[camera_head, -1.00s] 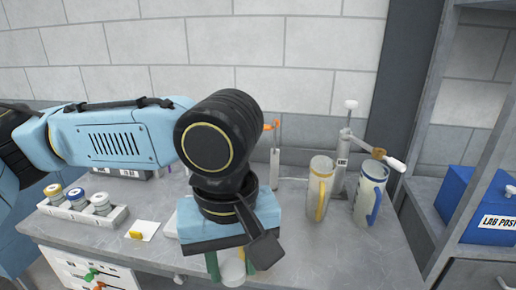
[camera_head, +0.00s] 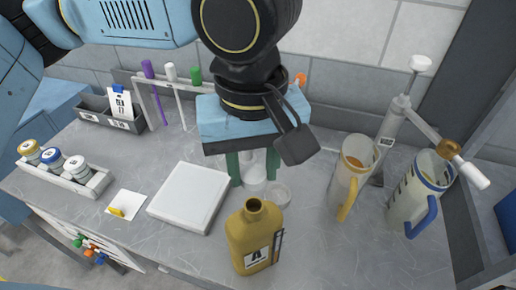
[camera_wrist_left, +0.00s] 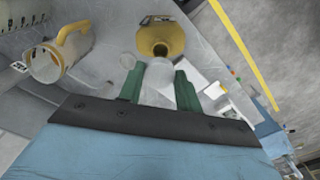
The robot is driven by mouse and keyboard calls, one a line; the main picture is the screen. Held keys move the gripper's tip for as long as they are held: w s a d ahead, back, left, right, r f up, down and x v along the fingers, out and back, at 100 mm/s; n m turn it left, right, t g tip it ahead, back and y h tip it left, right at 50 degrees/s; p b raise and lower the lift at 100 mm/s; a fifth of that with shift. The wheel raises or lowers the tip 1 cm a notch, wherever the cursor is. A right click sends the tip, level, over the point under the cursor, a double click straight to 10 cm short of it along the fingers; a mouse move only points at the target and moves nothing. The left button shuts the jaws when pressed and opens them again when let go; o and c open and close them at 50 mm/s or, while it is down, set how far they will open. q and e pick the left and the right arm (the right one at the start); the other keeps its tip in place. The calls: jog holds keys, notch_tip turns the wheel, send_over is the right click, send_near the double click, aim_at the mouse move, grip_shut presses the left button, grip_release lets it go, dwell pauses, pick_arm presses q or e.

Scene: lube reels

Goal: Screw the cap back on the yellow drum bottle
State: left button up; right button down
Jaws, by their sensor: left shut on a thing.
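The yellow drum bottle (camera_head: 255,238) stands upright on the bench, labelled A, its mouth open and bare. It also shows in the left wrist view (camera_wrist_left: 163,38), beyond the fingertips. My left gripper (camera_head: 254,170) points down behind the bottle, apart from it. Its green fingers are shut on a white cylinder (camera_wrist_left: 159,78); I cannot tell whether this is the cap. The cylinder also shows between the fingers in the head view (camera_head: 254,174). A pale round dish (camera_head: 278,194) lies on the bench right of the fingers. My right gripper is not in view.
A flat white block (camera_head: 189,196) lies left of the bottle. Two clear jugs, with a yellow handle (camera_head: 352,170) and a blue handle (camera_head: 420,196), stand right. A jar rack (camera_head: 66,170) and a rack of coloured rods (camera_head: 170,74) stand left and behind. The front right bench is clear.

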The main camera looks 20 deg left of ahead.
aim_at(254, 198)
pick_arm(q)
jog(key=shift+s, duration=0.2)
jog(key=shift+r+p, duration=0.1)
jog(key=shift+p, duration=0.35)
jog(key=shift+f, duration=0.2)
jog(key=shift+f+b, duration=0.3)
jog(key=shift+f, duration=0.55)
jog(key=shift+f+b, duration=0.5)
jog(key=shift+f, duration=1.45)
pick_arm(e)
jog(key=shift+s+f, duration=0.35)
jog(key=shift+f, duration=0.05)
pick_arm(q)
jog(key=shift+p, duration=1)
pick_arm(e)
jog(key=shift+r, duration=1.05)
pick_arm(q)
jog(key=shift+f, duration=0.6)
